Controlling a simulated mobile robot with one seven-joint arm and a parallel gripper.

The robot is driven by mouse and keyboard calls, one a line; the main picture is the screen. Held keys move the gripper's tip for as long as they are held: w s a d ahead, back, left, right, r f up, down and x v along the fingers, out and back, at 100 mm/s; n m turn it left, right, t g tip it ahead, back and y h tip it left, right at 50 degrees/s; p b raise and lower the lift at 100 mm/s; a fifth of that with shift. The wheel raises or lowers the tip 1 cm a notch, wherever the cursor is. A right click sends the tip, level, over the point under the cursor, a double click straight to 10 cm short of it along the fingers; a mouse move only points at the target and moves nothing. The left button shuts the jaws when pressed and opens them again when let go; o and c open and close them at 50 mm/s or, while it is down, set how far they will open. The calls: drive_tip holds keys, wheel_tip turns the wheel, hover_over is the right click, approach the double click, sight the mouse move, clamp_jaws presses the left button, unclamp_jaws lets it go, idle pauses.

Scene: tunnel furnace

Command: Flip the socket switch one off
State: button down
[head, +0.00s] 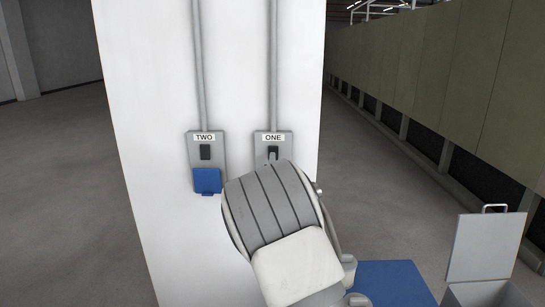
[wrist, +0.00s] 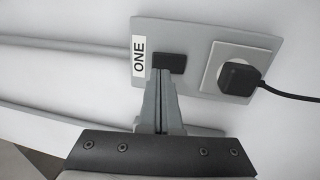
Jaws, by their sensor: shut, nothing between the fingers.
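The socket panel labelled ONE (head: 285,136) is a grey plate on the white pillar, and its lower part is hidden behind my arm. Its black switch (head: 273,149) shows just under the label. In the wrist view the same switch (wrist: 170,61) sits between the ONE label (wrist: 138,56) and a white outlet (wrist: 213,68) with a black plug (wrist: 239,77) in it. My gripper (wrist: 160,73) is shut and empty, with its fingertips right at the switch edge. I cannot tell whether they touch it, or which way the switch is set.
A second panel labelled TWO (head: 193,148) is to the left, with a black switch and a blue cover (head: 207,181). A black cord (wrist: 296,97) runs from the plug. Grey conduits rise above both panels. A grey lidded box (head: 482,250) stands at the lower right.

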sight(273, 148)
drive_tip(key=shift+w+r, duration=0.15)
drive_tip(key=shift+w, duration=0.6)
drive_tip(key=shift+w+r, duration=0.1)
drive_tip(key=shift+w, duration=0.65)
drive_tip(key=r+g+p, duration=0.1)
drive_tip(key=p, duration=0.1)
drive_tip(key=shift+w+r+p, duration=0.2)
drive_tip(key=shift+p, duration=0.15)
drive_tip(key=shift+f+b, duration=0.35)
drive_tip(key=shift+r, duration=0.1)
